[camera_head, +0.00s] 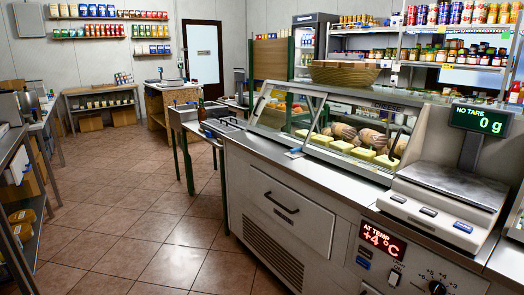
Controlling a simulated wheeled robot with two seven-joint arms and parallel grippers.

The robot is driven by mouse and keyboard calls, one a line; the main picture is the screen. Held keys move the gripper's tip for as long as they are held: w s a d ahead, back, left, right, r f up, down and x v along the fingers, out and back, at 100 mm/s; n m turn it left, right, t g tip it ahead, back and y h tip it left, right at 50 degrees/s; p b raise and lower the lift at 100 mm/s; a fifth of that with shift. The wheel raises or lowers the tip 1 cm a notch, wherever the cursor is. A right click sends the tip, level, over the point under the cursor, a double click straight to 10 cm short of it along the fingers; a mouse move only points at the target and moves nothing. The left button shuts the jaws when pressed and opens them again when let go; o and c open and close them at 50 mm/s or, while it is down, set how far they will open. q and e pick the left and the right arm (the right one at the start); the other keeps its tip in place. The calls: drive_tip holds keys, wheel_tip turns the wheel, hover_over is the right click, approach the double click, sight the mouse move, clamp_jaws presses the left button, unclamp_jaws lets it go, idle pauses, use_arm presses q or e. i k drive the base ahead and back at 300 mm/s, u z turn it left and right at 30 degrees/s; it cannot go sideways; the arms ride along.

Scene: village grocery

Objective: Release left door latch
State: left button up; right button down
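Neither of my grippers is in view. A grey panel (290,235) with a dark horizontal handle (281,203) is set in the front of the steel counter, and it looks shut. A white door (202,53) in a dark frame is in the back wall, also shut. The glass display case (330,125), marked CHEESE, stands on the counter with its glass tilted. I cannot tell which part, if any, is the left door latch.
A scale (450,190) reading 0 g stands on the counter at right. A red display (382,243) shows +4 °C on the counter front. Shelves (20,190) line the left edge. The tiled floor (130,220) between is clear.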

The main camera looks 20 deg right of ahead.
sight(293, 151)
drive_tip(key=u, duration=0.35)
drive_tip(key=i, duration=1.5)
drive_tip(key=z, duration=0.9)
drive_tip(key=i, duration=0.5)
drive_tip(key=z, duration=0.35)
